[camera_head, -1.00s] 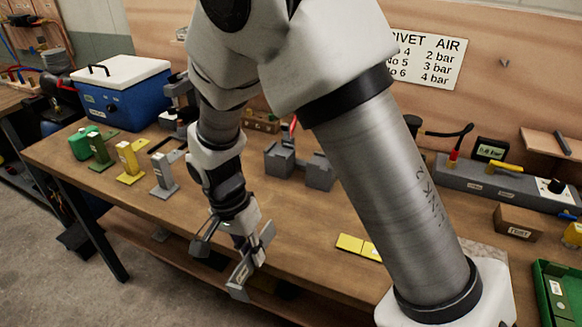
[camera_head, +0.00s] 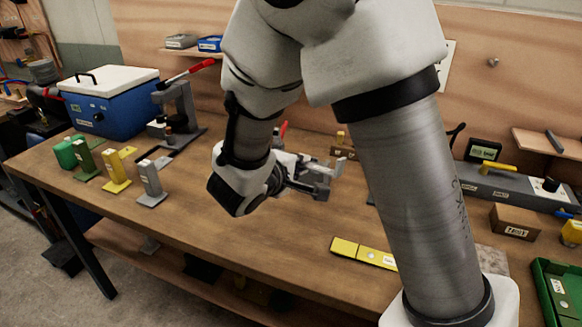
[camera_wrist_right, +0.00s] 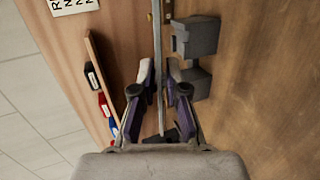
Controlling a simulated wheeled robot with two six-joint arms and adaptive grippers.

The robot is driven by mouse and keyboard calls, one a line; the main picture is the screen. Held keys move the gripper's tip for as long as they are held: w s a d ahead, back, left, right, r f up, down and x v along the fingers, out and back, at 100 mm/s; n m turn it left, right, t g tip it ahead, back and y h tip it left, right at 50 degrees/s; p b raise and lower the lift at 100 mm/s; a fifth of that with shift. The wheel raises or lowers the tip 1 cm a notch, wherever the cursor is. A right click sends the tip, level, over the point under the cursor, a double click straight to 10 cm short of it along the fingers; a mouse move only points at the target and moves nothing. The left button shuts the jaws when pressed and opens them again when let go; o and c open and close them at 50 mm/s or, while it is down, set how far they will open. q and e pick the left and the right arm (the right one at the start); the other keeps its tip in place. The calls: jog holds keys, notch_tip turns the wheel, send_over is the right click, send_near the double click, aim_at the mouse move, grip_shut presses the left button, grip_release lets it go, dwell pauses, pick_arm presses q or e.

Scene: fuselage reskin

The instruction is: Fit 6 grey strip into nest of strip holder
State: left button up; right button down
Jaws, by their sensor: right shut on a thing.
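A thin grey strip (camera_wrist_right: 157,50), seen edge-on, is between the fingers of my right gripper (camera_wrist_right: 160,88) in the right wrist view. The gripper is shut on it. In the head view my right gripper (camera_head: 312,180) is above the middle of the bench, and the strip is hard to make out there. Two grey blocks, one nearer the top (camera_wrist_right: 195,38) and one below it (camera_wrist_right: 192,80), sit right of the strip in the wrist view, apart from it. I cannot tell whether they are the strip holder; its nest is not clearly visible. My left gripper is out of view.
Green, yellow and grey upright pieces (camera_head: 151,180) stand on the bench (camera_head: 230,250) at left, near a blue cooler (camera_head: 112,105). A red-handled press (camera_head: 180,100) stands behind. A yellow strip (camera_head: 362,251) lies at the front. My right arm hides much of the bench.

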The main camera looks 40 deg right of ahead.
notch_tip(320, 180, down, 5)
jog(key=w+n+t+h+b, duration=0.1)
jog(key=t+h, duration=0.1)
jog(key=t, duration=0.1)
jog(key=shift+h, duration=0.8)
jog(key=w+d+f+p, duration=0.1)
jog(key=w+d, duration=0.2)
jog(key=w, duration=0.1)
jog(key=w+d+f+p, duration=0.1)
jog(key=w+d+p, duration=0.1)
jog(key=w+d, duration=0.1)
jog(key=w+d+f+p, duration=0.1)
jog(key=w+d+f, duration=0.1)
jog(key=w+d, duration=0.2)
jog(key=shift+w, duration=0.4)
jog(key=shift+w+f, duration=0.1)
jog(key=shift+f, duration=0.25)
jog(key=shift+f+b, duration=0.3)
jog(key=shift+f, duration=0.1)
jog(key=c, duration=1.2)
grip_release()
jog(key=shift+r, duration=0.1)
jog(key=shift+r, duration=0.1)
